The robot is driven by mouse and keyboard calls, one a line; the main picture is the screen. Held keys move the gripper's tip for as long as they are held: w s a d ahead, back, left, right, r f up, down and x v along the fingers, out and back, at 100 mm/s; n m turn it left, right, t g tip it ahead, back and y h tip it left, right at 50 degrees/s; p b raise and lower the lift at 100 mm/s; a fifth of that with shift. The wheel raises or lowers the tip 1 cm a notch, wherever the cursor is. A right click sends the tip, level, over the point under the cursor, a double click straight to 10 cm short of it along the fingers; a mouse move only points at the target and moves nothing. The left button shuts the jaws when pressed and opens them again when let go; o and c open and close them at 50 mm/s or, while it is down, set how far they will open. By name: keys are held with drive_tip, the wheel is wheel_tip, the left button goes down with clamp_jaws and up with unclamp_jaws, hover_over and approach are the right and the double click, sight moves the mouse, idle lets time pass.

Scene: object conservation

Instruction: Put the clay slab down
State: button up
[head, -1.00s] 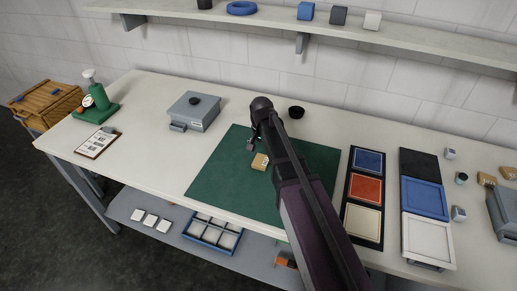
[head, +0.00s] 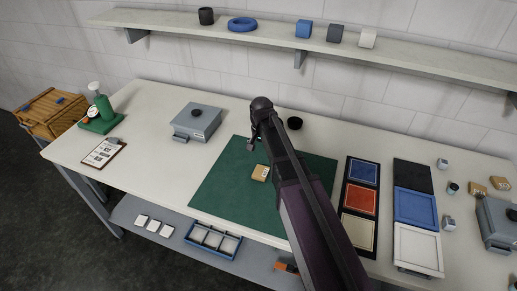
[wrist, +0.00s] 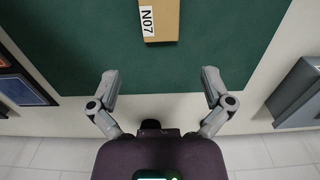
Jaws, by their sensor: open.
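The clay slab, a tan block (head: 261,173) with a white label, lies flat on the green mat (head: 215,190). In the wrist view the slab (wrist: 165,22) shows at the top edge, partly cut off, and its label reads N07. My gripper (head: 251,147) is open and empty above the mat, just beyond the slab. In the wrist view its two fingers (wrist: 160,75) are spread wide, with only mat and table between them, and they do not touch the slab.
A grey box (head: 197,120) stands left of the mat. A tray of blue, red and cream panels (head: 375,200) lies to the right. A wall shelf (head: 270,42) runs above the table. The mat around the slab is clear.

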drive_tip(key=shift+s, duration=0.1)
idle(0.6)
drive_tip(key=s+d+n, duration=0.4)
drive_tip(key=s+d, duration=0.9)
drive_tip(key=s, duration=0.4)
drive_tip(key=shift+d, duration=0.2)
drive_tip(key=shift+f+b, duration=0.95)
drive_tip(key=c, duration=0.6)
